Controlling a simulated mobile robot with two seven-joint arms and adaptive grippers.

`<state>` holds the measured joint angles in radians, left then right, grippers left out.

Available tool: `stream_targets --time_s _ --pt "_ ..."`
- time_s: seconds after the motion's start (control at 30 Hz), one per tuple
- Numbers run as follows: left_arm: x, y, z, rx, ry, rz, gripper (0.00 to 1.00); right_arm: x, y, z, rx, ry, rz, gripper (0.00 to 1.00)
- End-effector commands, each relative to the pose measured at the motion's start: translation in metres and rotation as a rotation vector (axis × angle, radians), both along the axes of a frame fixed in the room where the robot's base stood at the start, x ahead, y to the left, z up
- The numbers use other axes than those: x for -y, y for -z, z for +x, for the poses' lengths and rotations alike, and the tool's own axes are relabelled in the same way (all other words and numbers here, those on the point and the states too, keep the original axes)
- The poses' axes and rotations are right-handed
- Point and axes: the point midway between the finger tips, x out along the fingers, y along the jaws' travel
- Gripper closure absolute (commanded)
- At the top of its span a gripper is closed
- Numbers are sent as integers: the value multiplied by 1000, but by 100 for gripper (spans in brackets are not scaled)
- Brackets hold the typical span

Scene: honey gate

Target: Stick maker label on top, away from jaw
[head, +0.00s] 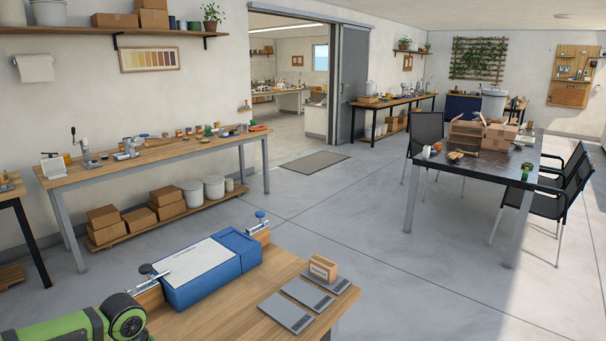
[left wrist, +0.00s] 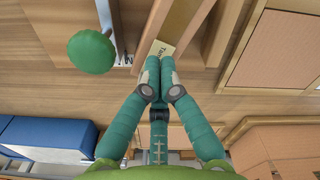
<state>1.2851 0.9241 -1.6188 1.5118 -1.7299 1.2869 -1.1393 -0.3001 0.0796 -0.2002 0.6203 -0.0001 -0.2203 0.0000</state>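In the left wrist view my left gripper (left wrist: 159,64) has its two teal fingers together. A small cream label (left wrist: 163,48) with dark lettering shows at the fingertips, and its near edge is hidden by them; it looks pinched there. My right gripper is in neither view.
A green round knob (left wrist: 92,52) is left of the fingers.

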Motion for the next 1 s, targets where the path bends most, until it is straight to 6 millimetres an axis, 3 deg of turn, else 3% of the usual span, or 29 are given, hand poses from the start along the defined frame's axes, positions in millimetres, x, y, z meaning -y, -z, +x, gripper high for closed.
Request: stream_targets --time_s 1.0 --pt "0 12 0 0 0 0 100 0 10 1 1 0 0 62"
